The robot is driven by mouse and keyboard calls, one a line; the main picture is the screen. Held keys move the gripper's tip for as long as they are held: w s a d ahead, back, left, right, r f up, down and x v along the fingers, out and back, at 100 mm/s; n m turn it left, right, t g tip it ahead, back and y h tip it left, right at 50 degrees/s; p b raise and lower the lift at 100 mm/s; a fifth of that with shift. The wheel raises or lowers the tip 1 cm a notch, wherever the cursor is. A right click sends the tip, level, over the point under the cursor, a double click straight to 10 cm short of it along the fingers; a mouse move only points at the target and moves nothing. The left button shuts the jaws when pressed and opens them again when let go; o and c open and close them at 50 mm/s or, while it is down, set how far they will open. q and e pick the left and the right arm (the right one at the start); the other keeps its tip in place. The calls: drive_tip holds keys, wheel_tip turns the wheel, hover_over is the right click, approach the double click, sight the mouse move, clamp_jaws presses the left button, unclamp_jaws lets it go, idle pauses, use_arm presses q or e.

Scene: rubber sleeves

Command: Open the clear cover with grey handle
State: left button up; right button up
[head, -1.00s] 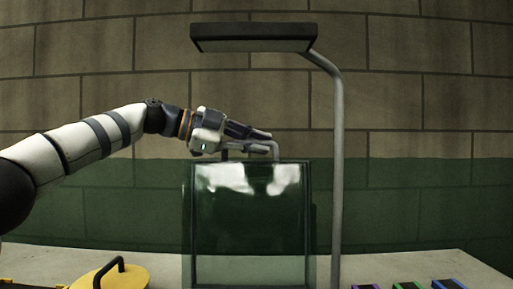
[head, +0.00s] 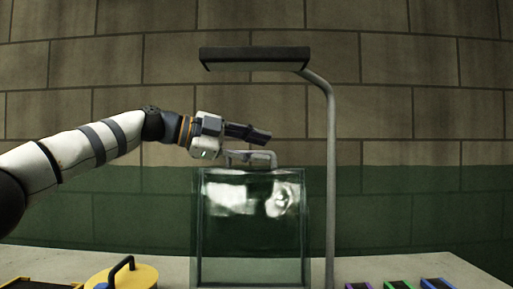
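A clear box-like cover (head: 250,235) stands on the counter in the middle of the head view, with bright reflections near its top. Its grey handle (head: 272,159) is a low bar on the top edge. The cover looks closed. My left gripper (head: 259,146) comes in from the left at handle height. Its fingers look apart, the dark upper finger above the handle bar and the lower one level with the bar, partly overlapping it. I cannot tell whether it touches the handle. My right gripper is out of view.
A lamp with a dark head (head: 255,58) hangs over the cover on a grey post (head: 331,180). A yellow round lid (head: 140,279) with a black handle lies at front left. Purple, green and blue trays (head: 397,284) stand at front right. A brick wall is behind.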

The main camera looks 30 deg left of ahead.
use_arm(q)
drive_tip(key=v, duration=1.2)
drive_tip(key=shift+f, duration=0.1)
